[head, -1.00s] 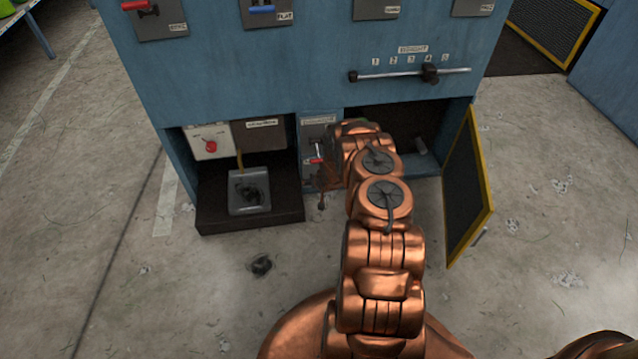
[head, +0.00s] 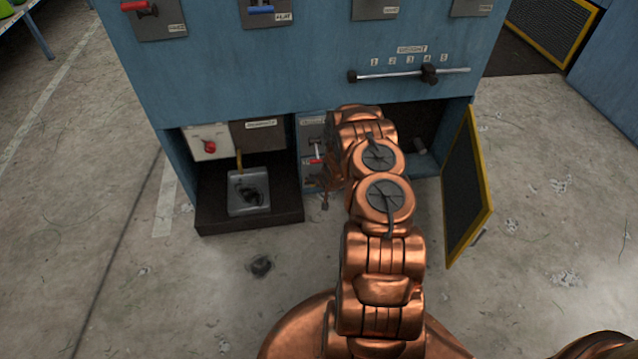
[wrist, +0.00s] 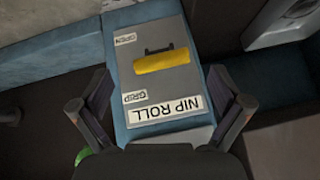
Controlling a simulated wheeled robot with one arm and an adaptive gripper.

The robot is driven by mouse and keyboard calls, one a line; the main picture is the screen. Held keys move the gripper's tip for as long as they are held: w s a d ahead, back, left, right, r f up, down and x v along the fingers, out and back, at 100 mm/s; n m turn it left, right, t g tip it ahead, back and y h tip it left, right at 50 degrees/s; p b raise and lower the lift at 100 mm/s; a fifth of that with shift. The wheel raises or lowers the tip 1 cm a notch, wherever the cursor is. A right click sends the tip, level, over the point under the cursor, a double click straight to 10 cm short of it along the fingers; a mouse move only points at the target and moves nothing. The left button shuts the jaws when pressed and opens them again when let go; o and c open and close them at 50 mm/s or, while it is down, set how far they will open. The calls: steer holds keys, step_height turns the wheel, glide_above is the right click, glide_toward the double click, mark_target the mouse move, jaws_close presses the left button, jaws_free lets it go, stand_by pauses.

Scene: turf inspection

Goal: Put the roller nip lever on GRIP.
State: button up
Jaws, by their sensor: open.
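The NIP ROLL panel (wrist: 175,85) is a grey plate on a blue post in the wrist view, seen upside down. Its yellow lever handle (wrist: 162,60) lies crosswise beside a dark bracket, nearer the OPEN label (wrist: 125,38) than the GRIP label (wrist: 134,97). My gripper (wrist: 160,74) is open and empty, its two fingers spread on either side of the panel. No contact with the handle shows. In the head view my arm covers part of the cabinet's lower right recess, and I cannot make out the yellow handle there.
The blue cabinet (head: 250,85) has a red-handled lever (head: 317,160) left of my arm. A grey tray (head: 249,190) stands in the left recess. A yellow-edged door (head: 467,185) stands open at the right. The weight bar (head: 410,74) crosses above. The floor in front has clear room.

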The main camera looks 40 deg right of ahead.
steer(key=v, duration=0.7)
steer(key=shift+a, duration=0.15)
steer(key=shift+s+r, duration=0.1)
steer(key=shift+r, duration=0.1)
stand_by(0.4)
steer(key=s+a+r+n+g+p, duration=0.1)
steer(key=s+a+r+p, duration=0.3)
steer(key=r, duration=1)
steer(key=s+a+r+n+g+p, duration=0.15)
steer(key=a+r+p, duration=0.35)
steer(key=r, duration=0.9)
steer(key=s+a+r+g+p, duration=0.2)
steer(key=a+r+p, duration=0.3)
steer(key=r, duration=1)
steer(key=s+a+r+n+g+p, duration=0.1)
steer(key=s+a+r+p, duration=0.4)
steer(key=s+r, duration=0.5)
steer(key=s+a+r+n+g+y+p, duration=0.1)
steer(key=s+a+r+p, duration=0.4)
steer(key=s+r, duration=0.5)
steer(key=s+a+r+n+g+y+p, duration=0.1)
steer(key=s+a+r+n+g+p, duration=0.1)
steer(key=s+a+r+p, duration=0.3)
steer(key=s+a+r, duration=0.3)
steer(key=s+r, duration=0.1)
steer(key=s, duration=0.1)
steer(key=shift+s+a+r+n+p, duration=0.3)
steer(key=shift+r+n, duration=0.05)
steer(key=shift+r, duration=0.05)
